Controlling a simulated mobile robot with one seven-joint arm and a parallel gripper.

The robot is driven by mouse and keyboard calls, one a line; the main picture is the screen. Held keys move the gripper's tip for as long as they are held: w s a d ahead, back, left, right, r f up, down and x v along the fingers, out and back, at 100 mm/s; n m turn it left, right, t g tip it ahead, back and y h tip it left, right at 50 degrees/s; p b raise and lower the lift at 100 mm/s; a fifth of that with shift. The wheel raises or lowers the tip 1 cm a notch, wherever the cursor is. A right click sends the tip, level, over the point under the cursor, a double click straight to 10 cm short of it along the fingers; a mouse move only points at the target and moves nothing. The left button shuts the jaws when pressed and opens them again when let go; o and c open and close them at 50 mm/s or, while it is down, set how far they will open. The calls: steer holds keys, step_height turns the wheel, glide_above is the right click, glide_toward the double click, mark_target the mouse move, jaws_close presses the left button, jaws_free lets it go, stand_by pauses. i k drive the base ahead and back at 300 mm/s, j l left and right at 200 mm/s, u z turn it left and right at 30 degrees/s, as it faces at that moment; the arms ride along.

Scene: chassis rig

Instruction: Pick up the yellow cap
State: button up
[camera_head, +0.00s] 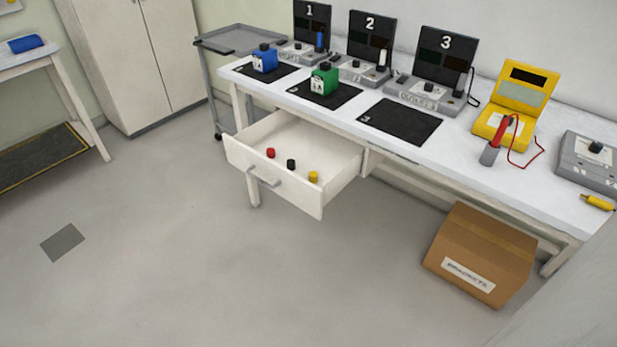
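The yellow cap (313,177) sits inside the open drawer (336,186), near the drawer's front right corner. A black cap (291,164) lies behind it to the left, and a red cap (270,153) lies farther left. The three caps stand apart from one another on the drawer floor. My gripper is not in view.
The drawer juts out below the white workbench (465,150). On the bench are a blue container (264,59), a green container (324,79), numbered stations and a yellow meter (515,100). A cardboard box (480,253) stands on the floor at right. The floor before the drawer is clear.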

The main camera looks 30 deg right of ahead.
mark_target(312, 175)
steer(key=i+l+z, duration=0.25)
steer(key=l, duration=0.25)
steer(key=i+l+z, duration=0.3)
steer(key=i+l, duration=0.1)
steer(key=l, duration=0.1)
